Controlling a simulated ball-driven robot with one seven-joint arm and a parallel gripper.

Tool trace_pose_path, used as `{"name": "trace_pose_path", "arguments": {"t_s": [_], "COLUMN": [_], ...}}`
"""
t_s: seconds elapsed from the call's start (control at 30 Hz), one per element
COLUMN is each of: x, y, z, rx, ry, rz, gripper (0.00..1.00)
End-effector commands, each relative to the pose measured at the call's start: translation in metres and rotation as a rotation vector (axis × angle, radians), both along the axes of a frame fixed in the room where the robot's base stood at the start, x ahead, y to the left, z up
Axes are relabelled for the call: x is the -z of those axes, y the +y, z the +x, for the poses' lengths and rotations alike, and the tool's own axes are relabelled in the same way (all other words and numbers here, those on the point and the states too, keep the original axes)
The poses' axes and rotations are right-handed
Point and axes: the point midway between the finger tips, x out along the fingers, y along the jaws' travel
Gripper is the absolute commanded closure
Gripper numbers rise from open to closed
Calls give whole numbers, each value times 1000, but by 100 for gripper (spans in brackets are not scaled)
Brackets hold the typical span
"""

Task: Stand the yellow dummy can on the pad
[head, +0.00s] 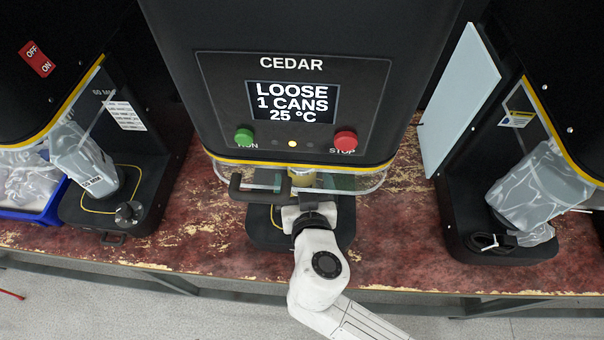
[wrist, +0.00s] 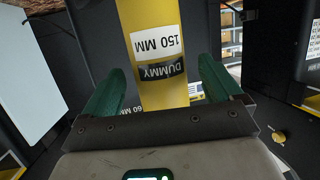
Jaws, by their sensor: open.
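The yellow dummy can (wrist: 154,82) fills the middle of the wrist view. Its "DUMMY" and "150 MM" labels appear upside down. The dark pad (head: 262,226) with a yellow outline lies below, partly covered by my arm. The can's foot is hidden, so its contact with the pad cannot be told.
The CEDAR machine (head: 290,110) reads "LOOSE 1 CANS 25 °C". Bagged machines stand left (head: 85,160) and right (head: 540,185).

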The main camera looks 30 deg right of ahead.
Motion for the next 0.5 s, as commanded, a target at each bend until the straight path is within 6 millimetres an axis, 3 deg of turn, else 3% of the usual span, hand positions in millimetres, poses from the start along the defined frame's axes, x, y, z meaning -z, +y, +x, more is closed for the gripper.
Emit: {"name": "trace_pose_path", "arguments": {"t_s": [0.3,0.5], "x": [-17,-25], "y": [26,35], "z": [-57,-76], "rx": [0,0], "ry": [1,0], "rz": [0,0], "gripper": [8,8]}}
